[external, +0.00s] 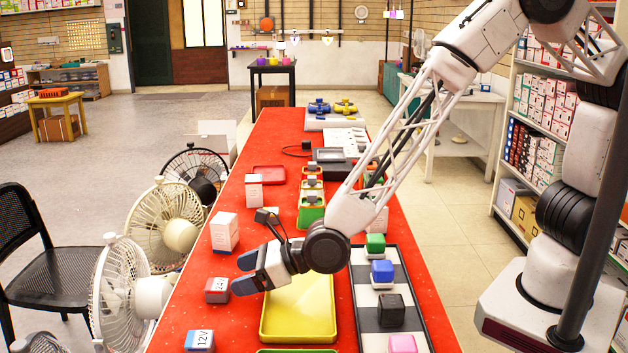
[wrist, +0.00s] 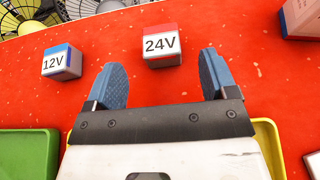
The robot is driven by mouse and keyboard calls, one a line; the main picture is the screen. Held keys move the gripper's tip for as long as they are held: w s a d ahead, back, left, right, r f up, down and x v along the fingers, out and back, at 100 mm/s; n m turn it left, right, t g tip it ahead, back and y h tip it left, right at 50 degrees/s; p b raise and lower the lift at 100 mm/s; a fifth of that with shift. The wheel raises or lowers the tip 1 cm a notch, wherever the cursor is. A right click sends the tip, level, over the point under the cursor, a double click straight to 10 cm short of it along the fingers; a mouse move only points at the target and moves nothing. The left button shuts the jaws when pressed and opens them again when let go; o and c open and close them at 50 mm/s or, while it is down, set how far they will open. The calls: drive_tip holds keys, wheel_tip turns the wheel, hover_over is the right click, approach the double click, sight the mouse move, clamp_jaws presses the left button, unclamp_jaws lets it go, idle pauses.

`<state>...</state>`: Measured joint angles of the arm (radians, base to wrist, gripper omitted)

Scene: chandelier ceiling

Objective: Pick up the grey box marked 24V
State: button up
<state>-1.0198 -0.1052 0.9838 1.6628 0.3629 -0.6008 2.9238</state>
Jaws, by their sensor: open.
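The box marked 24V (wrist: 161,47) is light grey with a red top edge and sits on the red tabletop. In the wrist view it lies ahead of my gripper (wrist: 158,78), centred between the two blue fingertips and a little beyond them. My gripper is open and empty. In the external view the 24V box (external: 217,290) stands just left of my gripper's blue fingertips (external: 245,272). I cannot tell whether a fingertip touches it there; in the wrist view they are apart. A similar box marked 12V (wrist: 62,62) with blue edges stands to the left.
A yellow tray (external: 297,330) lies beneath my wrist. A tall white box (external: 224,232) stands behind the 24V box. A black-and-white board (external: 370,340) holding coloured blocks is to the right. Fans (external: 125,300) stand beyond the table's left edge.

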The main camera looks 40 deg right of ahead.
sight(215, 284)
drive_tip(key=shift+x, duration=1.2)
drive_tip(key=shift+w+f, duration=0.1)
drive_tip(key=shift+x, duration=2.5)
drive_tip(key=shift+c, duration=0.2)
drive_tip(key=c, duration=1)
drive_tip(key=shift+r, duration=1.75)
drive_tip(key=shift+s+d+r, duration=0.15)
drive_tip(key=shift+s+d, duration=0.1)
drive_tip(key=s+d, duration=0.3)
drive_tip(key=d, duration=0.1)
drive_tip(key=s+d+r, duration=0.1)
drive_tip(key=s+d, duration=0.2)
drive_tip(key=d, duration=0.1)
drive_tip(key=s+d, duration=0.3)
drive_tip(key=d, duration=0.1)
drive_tip(key=shift+d+r, duration=0.2)
